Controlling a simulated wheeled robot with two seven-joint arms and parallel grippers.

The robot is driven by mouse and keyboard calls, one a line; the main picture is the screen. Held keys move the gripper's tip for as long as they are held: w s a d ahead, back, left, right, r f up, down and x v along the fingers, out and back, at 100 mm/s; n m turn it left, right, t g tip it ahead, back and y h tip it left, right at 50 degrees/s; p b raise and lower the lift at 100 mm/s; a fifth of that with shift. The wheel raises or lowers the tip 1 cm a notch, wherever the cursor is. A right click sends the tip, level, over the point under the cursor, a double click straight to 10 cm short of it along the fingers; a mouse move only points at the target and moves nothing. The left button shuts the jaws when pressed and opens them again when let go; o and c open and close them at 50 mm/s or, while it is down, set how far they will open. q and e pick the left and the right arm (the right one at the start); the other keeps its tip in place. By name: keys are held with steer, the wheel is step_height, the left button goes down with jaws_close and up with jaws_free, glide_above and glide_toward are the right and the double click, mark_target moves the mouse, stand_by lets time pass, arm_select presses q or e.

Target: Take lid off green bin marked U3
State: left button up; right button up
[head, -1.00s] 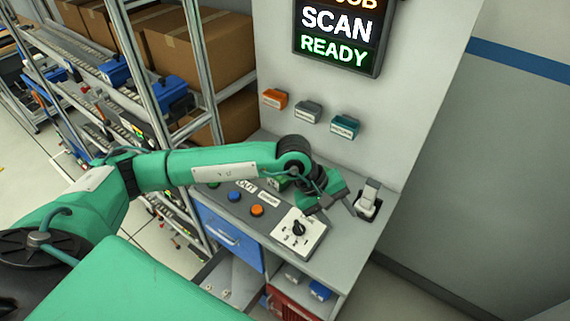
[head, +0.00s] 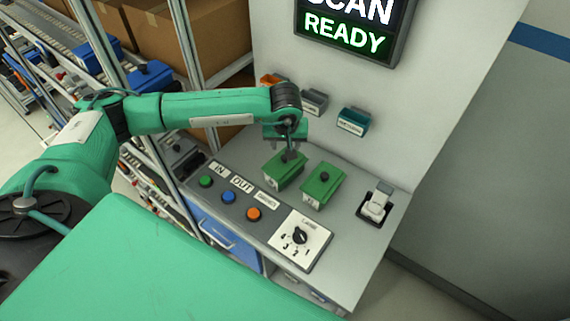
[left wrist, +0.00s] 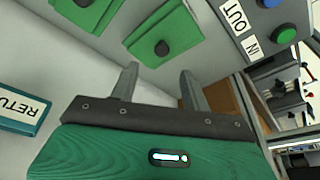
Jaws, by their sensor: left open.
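Two green bins with green lids and dark round knobs stand side by side on the grey counter, the left bin (head: 283,173) and the right bin (head: 323,187). Each has a small pale front label too small to read, so I cannot tell which is U3. My left gripper (head: 287,150) is over the left bin and partly hides its lid. In the left wrist view, the open, empty fingers (left wrist: 157,80) point toward the lid of this bin (left wrist: 180,35), its knob (left wrist: 162,47) beyond the fingertips. The other bin (left wrist: 98,14) shows at the top edge. My right gripper is out of view.
Coloured buttons (head: 237,196) and a rotary switch (head: 300,236) lie in front of the bins. A white handheld device in a cradle (head: 376,203) stands at right. Wall holders, including a teal one (head: 353,121), hang behind, below a lit screen (head: 355,35).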

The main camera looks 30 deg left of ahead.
mark_target(285, 157)
arm_select(q)
steer(key=x, duration=0.3)
steer(key=shift+w+a+b, duration=0.1)
steer(key=shift+w+b, duration=0.15)
steer(key=shift+b, duration=0.05)
steer(key=shift+a+f, duration=0.1)
steer(key=shift+f, duration=0.5)
steer(key=b+x, duration=0.1)
steer(key=x, duration=0.3)
steer(key=shift+a+f, duration=0.1)
steer(key=shift+s, duration=0.1)
steer(key=c, duration=1)
jaws_close()
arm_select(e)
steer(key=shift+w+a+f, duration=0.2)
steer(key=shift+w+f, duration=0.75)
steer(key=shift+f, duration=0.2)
